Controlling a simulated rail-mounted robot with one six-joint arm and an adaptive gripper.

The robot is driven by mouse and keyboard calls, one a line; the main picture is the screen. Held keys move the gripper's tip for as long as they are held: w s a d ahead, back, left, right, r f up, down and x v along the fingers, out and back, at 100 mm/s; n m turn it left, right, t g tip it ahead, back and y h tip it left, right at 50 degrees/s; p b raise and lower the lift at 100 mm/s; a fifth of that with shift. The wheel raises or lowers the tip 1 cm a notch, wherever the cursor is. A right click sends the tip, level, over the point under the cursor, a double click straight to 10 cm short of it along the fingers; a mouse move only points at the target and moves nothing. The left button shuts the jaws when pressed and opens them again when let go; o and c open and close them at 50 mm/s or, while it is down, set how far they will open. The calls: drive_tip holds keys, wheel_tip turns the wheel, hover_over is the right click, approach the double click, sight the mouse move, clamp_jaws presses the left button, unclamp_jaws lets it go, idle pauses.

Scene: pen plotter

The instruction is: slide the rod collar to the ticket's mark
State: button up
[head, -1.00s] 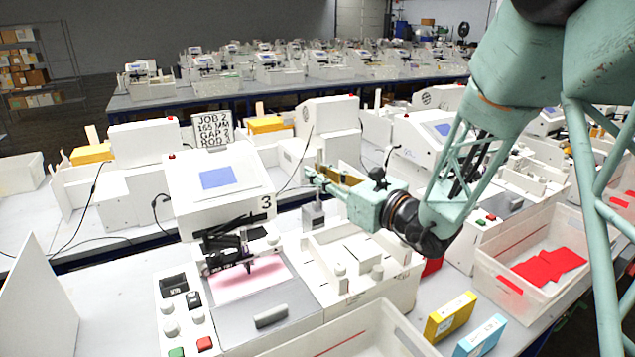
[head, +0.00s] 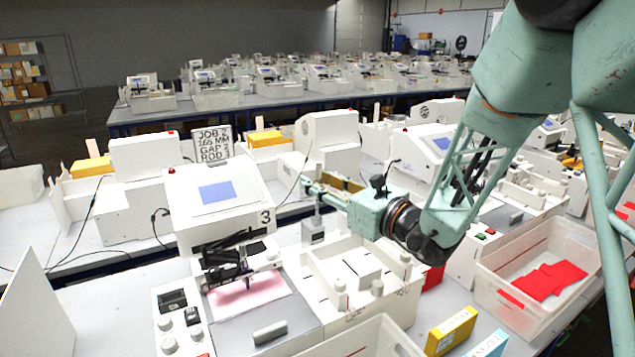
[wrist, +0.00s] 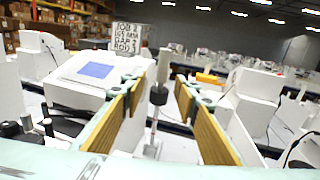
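The rod collar (wrist: 158,95) is a small dark cylinder on a thin upright rod (wrist: 153,128) in the wrist view. My gripper (wrist: 163,76) is open, with its tan-padded fingers on either side of the rod and collar. I see a gap on both sides, and no clear contact. In the head view my gripper (head: 318,187) is at the rod, above a small grey block (head: 313,232), and hides the collar. The ticket (head: 213,146) stands behind the plotter (head: 218,190) marked 3. It reads "JOB 2, 165 MM, GAP 2, ROD 3".
A white fixture with pegs (head: 357,268) stands below and right of my gripper. A clear bin with red cards (head: 500,262) is at the right. Yellow (head: 451,330) and blue boxes lie at the front. More plotters and cables crowd the back.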

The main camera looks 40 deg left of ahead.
drive_tip(key=shift+d, duration=0.1)
drive_tip(key=s+d, duration=0.2)
drive_tip(key=d, duration=0.9)
drive_tip(key=shift+d, duration=0.3)
drive_tip(key=shift+s, duration=0.15)
idle(0.3)
drive_tip(key=s+d+r+n+g+h, duration=0.3)
drive_tip(key=s+d+n, duration=0.3)
drive_tip(key=s+d, duration=0.4)
drive_tip(key=s+d+r+n+g+h, duration=0.3)
drive_tip(key=s+d+n, duration=0.3)
drive_tip(key=s+d, duration=0.45)
drive_tip(key=s+d+f+n+t+h, duration=0.1)
drive_tip(key=s+d+n+t+h, duration=0.1)
drive_tip(key=d, duration=1)
drive_tip(key=s+d+n+t+h, duration=0.2)
drive_tip(key=s+d+h, duration=0.3)
drive_tip(key=d, duration=0.8)
drive_tip(key=s+d+f+n+t+h, duration=0.1)
drive_tip(key=s+d+n+h, duration=0.3)
drive_tip(key=d, duration=0.8)
drive_tip(key=shift+s+d+f+t+h, duration=0.2)
drive_tip(key=shift+d+f+t+h, duration=0.15)
drive_tip(key=shift+t, duration=0.45)
